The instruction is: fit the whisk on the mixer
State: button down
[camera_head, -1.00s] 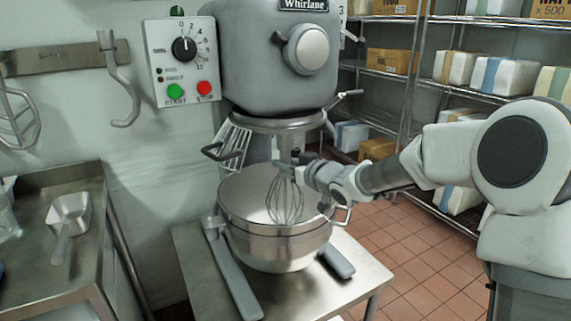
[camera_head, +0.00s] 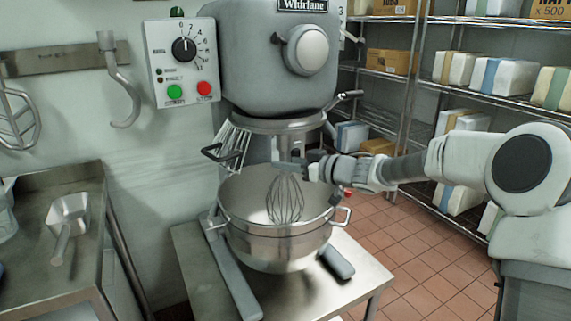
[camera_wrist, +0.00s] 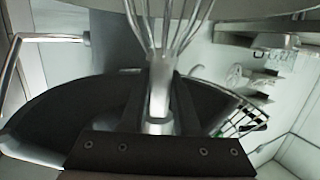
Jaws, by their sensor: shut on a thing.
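The mixer (camera_head: 262,60) is a grey stand mixer with a dial, with its planetary shaft hanging below the head. The steel bowl (camera_head: 275,240) sits under the head. The wire whisk (camera_head: 285,203) hangs wires down, about upright, inside the bowl's opening. My gripper (camera_head: 292,166) is shut on the whisk's shank, between the bowl rim and the mixer head. In the wrist view the shank (camera_wrist: 160,90) stands between my two dark fingers, with the wires spreading toward the top. The joint between the shaft and the whisk top is too small to make out.
A wire bowl guard (camera_head: 233,145) is swung open at the left of the head. A hook (camera_head: 122,90) and a flat beater (camera_head: 18,120) hang on the wall rack. A counter with a scoop (camera_head: 68,215) stands left. Shelves (camera_head: 480,85) with boxes stand behind right.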

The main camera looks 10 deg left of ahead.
jog(key=shift+a+r, duration=0.1)
jog(key=shift+r, duration=0.5)
jog(key=c, duration=0.9)
grip_release()
jog(key=shift+o, duration=1.3)
jog(key=shift+f, duration=0.1)
jog(key=shift+o, duration=0.4)
jog(key=shift+f, duration=0.25)
